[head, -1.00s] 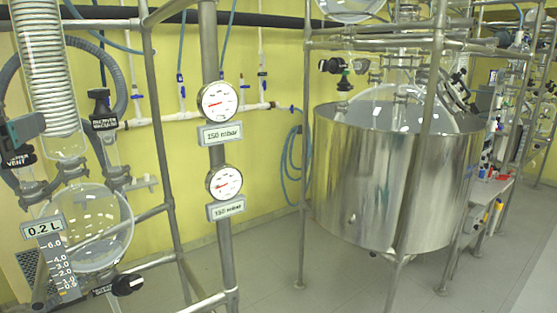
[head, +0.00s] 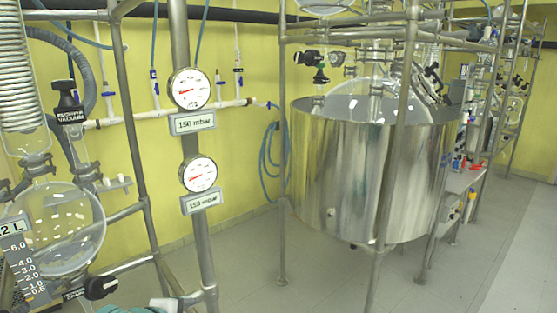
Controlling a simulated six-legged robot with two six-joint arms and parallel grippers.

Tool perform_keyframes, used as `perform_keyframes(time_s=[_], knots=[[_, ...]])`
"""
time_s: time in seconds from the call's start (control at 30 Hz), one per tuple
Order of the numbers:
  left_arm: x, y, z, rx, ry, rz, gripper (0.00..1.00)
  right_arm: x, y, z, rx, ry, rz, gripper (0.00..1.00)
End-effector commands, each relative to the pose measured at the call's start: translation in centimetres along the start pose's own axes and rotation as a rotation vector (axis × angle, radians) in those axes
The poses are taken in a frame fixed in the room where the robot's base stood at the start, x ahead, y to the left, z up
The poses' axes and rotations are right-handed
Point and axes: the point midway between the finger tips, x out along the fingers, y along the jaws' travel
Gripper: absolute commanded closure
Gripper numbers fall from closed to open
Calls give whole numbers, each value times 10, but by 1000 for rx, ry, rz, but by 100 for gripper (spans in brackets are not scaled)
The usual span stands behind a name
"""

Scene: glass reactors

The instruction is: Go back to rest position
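Neither of my grippers can be made out in the head view. A small teal and dark piece (head: 132,309) shows at the bottom edge, cut off by the frame; I cannot tell what it is. The large steel reactor vessel (head: 350,185) stands right of centre inside a pipe frame, with glassware above its open top. A round glass flask (head: 62,228) is at the left, beside a graduated scale plate.
Metal frame posts (head: 140,140) stand close at the left. A black valve knob (head: 100,287) is low at the left. Blue hose (head: 268,165) hangs by the yellow wall. Grey floor (head: 255,275) is open between the frames, and more is clear at the right.

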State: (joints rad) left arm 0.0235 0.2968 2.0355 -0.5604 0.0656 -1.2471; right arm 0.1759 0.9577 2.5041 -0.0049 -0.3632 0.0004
Motion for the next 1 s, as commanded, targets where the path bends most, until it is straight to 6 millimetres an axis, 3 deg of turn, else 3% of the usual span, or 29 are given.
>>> perform_keyframes(time_s=[0.03,0.2,0.3,0.4,0.5,0.63,0.83,0.9,0.93,1.0], knots=[[26,43,-6,-155,23,79,30,4,2,0,0,-1,0,56],[76,176,-28,-753,-4,320,30,12,4,0,0,-1,0,56],[86,257,-40,-1111,-103,456,30,16,6,0,0,-1,0,56],[83,325,-51,-1422,-245,555,30,20,7,0,0,0,0,56],[73,374,-58,-1651,-389,611,30,22,8,0,0,0,0,56],[62,407,-63,-1810,-509,635,30,23,8,0,0,-1,0,56],[59,414,-64,-1852,-542,636,30,23,8,0,0,0,0,56],[59,413,-64,-1850,-540,636,53,23,8,0,0,0,0,56],[59,413,-64,-1850,-540,636,57,23,8,0,0,0,0,56],[59,413,-64,-1849,-539,636,57,23,8,0,0,0,0,56]])
